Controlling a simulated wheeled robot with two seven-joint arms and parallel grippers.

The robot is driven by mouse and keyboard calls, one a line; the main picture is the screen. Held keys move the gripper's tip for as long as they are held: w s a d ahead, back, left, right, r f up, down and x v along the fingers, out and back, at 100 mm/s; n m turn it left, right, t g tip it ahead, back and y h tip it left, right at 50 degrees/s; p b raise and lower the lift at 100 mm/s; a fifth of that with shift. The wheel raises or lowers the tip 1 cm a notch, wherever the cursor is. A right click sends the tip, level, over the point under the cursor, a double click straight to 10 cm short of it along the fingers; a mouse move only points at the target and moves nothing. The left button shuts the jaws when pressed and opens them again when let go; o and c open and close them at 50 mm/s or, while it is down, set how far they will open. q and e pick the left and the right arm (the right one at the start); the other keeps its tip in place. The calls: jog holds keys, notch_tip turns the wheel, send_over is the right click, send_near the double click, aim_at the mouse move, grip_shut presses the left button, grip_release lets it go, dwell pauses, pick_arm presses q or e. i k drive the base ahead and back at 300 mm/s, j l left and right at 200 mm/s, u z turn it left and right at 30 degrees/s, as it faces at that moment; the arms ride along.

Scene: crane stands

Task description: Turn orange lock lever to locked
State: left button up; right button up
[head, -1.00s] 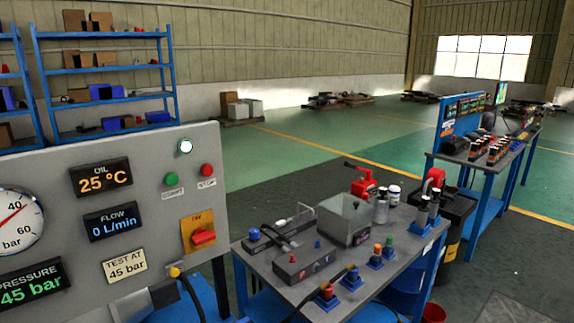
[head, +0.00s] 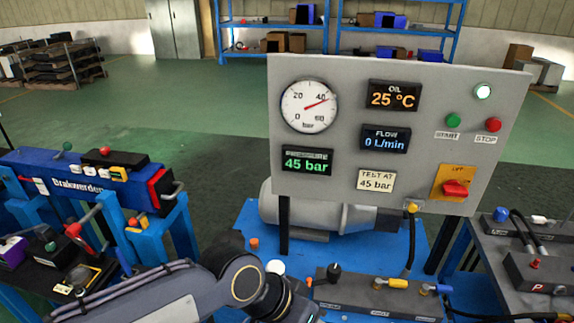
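No lever that I can clearly tell as the orange lock lever shows. A red-orange rotary switch (head: 455,188) sits on a yellow plate on the grey panel (head: 420,145). A yellow lever (head: 397,284) shows on a dark valve block (head: 365,298) at the bottom. A small orange knob (head: 254,243) is on the blue base left of the panel post. My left arm comes in along the bottom from the left and ends near the valve block. Its fingers are not seen. My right gripper is out of view.
A blue cylinder bench unit (head: 85,185) stands at left, with a red-handled tool (head: 80,228) below it. A grey bench with fittings (head: 500,248) is at right. A pressure gauge (head: 309,106) is on the panel. Green floor (head: 190,100) behind is clear.

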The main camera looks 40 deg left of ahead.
aim_at(309, 281)
jog(key=u, duration=1.4)
